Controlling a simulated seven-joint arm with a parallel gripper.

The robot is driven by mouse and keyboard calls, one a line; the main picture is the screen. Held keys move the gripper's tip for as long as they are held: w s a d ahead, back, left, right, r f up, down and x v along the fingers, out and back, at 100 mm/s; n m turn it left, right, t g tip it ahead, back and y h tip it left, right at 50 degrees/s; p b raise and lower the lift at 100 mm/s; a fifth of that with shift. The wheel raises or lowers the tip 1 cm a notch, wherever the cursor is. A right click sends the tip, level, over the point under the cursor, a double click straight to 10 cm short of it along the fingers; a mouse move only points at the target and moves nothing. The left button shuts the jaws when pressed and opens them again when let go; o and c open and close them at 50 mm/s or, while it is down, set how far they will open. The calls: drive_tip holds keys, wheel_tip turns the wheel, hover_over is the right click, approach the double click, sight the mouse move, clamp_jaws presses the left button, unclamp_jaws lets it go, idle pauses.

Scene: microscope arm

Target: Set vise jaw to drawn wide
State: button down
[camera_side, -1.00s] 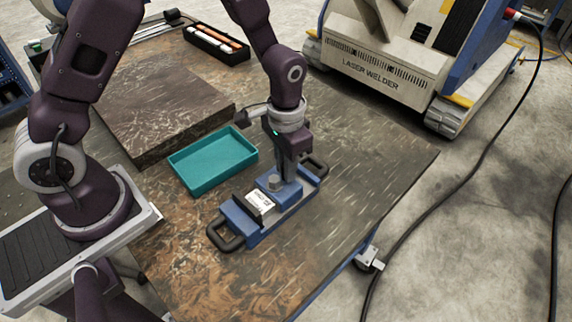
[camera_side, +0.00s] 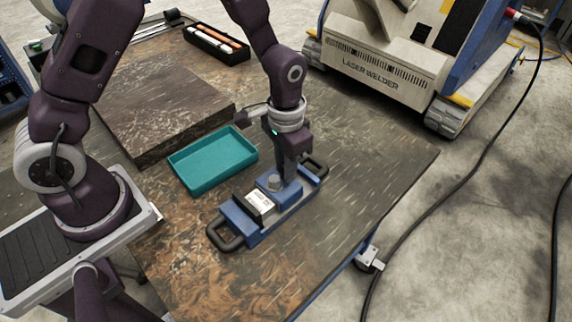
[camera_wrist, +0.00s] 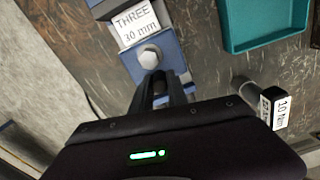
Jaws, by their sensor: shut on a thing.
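The blue vise (camera_side: 239,217) lies on the table with a black loop handle at each end. A white-labelled block (camera_side: 260,201) sits on it; in the wrist view its label (camera_wrist: 136,22) reads "THREE 30 mm". Beside the label is the blue vise jaw (camera_wrist: 148,61) with a grey bolt head on top; the jaw also shows in the side view (camera_side: 272,186). My gripper (camera_side: 286,177) points down and is shut at the jaw, just behind the bolt. In the wrist view my gripper (camera_wrist: 158,88) meets the jaw's near side; the exact grip is partly hidden.
A teal tray (camera_side: 213,160) stands left of the vise, empty. A large dark block (camera_side: 150,105) lies behind it. A black case (camera_side: 217,44) with rods is at the back. A "10 Nm" tag (camera_wrist: 283,111) shows at right. Table right of the vise is clear.

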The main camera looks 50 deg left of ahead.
idle(0.4)
drive_tip(key=shift+w, duration=1.6)
drive_tip(key=c, duration=1.3)
unclamp_jaws()
drive_tip(key=shift+s, duration=0.1)
wheel_tip(320, 180, up, 7)
drive_tip(key=shift+r, duration=0.1)
